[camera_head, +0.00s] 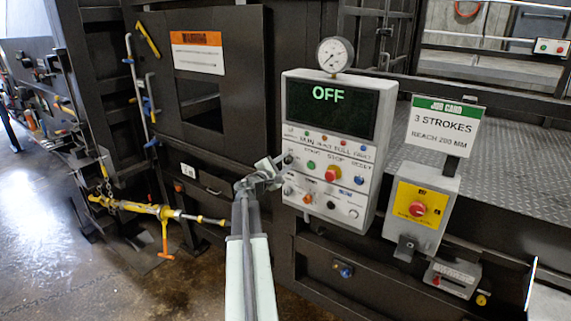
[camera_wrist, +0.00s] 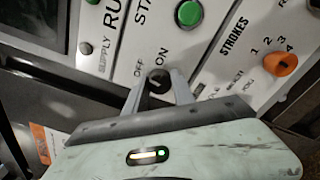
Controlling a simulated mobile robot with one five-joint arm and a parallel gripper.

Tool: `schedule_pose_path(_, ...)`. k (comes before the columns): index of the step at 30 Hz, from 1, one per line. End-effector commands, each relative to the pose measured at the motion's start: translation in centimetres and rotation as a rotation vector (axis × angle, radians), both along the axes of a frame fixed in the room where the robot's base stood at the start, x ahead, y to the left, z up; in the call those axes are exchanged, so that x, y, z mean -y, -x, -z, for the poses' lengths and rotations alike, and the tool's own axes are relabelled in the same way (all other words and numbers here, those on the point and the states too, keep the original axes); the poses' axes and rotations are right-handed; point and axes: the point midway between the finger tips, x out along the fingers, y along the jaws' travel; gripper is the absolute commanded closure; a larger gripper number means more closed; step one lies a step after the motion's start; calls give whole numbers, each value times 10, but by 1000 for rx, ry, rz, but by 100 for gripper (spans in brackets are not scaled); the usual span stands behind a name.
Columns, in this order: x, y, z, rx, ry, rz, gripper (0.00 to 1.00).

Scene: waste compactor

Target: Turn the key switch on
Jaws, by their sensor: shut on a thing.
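The grey-white control panel (camera_head: 378,148) stands near the middle of the head view, and its display (camera_head: 333,108) reads OFF in green. The key switch (camera_wrist: 159,78) is a dark round part beside the printed words OFF and ON. My gripper (camera_wrist: 158,92) is shut on it, with one finger on each side. In the head view my gripper (camera_head: 272,170) reaches the panel's left edge and partly covers the key switch. The angle of the key is hard to tell.
A green button (camera_wrist: 189,13) and an orange strokes knob (camera_wrist: 285,63) sit close to the fingers. A red stop button (camera_head: 332,173) is farther right. A yellow emergency-stop box (camera_head: 409,226) and a job card sign (camera_head: 443,125) stand right of the panel.

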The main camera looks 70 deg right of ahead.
Motion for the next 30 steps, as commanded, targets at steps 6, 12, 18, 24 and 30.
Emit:
schedule_pose_path(6, 0, 0, 1, 185, 48, 1, 100)
schedule_pose_path(12, 0, 0, 1, 368, 97, 1, 100)
schedule_pose_path(18, 0, 0, 1, 543, 142, 1, 100)
schedule_pose_path(24, 0, 0, 2, 689, 181, 1, 100)
schedule_pose_path(30, 0, 0, 2, 793, 207, 1, 100)
